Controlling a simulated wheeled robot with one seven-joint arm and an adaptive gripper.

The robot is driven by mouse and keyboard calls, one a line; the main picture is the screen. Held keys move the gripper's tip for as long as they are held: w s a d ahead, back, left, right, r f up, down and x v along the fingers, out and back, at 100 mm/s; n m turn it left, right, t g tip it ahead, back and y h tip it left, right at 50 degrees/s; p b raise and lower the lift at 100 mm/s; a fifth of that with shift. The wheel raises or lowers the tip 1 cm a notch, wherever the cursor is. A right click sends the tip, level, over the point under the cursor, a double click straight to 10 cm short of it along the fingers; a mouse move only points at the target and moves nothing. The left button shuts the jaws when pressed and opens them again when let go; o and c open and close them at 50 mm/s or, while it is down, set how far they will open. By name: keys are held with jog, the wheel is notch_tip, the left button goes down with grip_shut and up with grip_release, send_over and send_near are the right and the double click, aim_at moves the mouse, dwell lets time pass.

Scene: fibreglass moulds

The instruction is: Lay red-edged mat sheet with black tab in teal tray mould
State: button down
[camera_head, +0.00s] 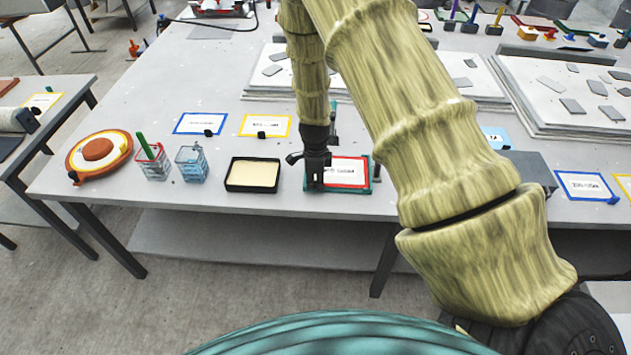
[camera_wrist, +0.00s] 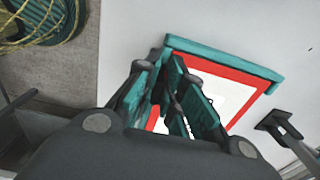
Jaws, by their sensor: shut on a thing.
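The red-edged mat sheet (camera_head: 349,172) has a white middle with dark print. It lies over or in the teal tray mould (camera_head: 368,186), near the table's front edge. In the wrist view the sheet (camera_wrist: 247,80) has its red border along the inside of the mould's teal rim (camera_wrist: 222,56). I cannot tell whether it rests flat on the mould floor. My gripper (camera_head: 316,184) points down at the sheet's left side. In the wrist view its teal-padded fingers (camera_wrist: 180,108) are shut on the sheet's tab, which they mostly hide.
A black tray with cream filling (camera_head: 253,174) stands just left of the mould. Blue-edged (camera_head: 200,123) and yellow-edged sheets (camera_head: 265,125) lie behind.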

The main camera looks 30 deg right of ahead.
jog(key=shift+s+f, duration=0.15)
jog(key=shift+f, duration=0.25)
jog(key=c, duration=1.7)
grip_release()
jog(key=shift+o, duration=1.3)
jog(key=shift+f, duration=0.1)
jog(key=shift+w+d, duration=0.1)
jog(key=shift+w, duration=0.2)
jog(key=shift+r, duration=0.2)
notch_tip(320, 180, up, 12)
jog(key=shift+f, duration=0.15)
jog(key=shift+s+f, duration=0.1)
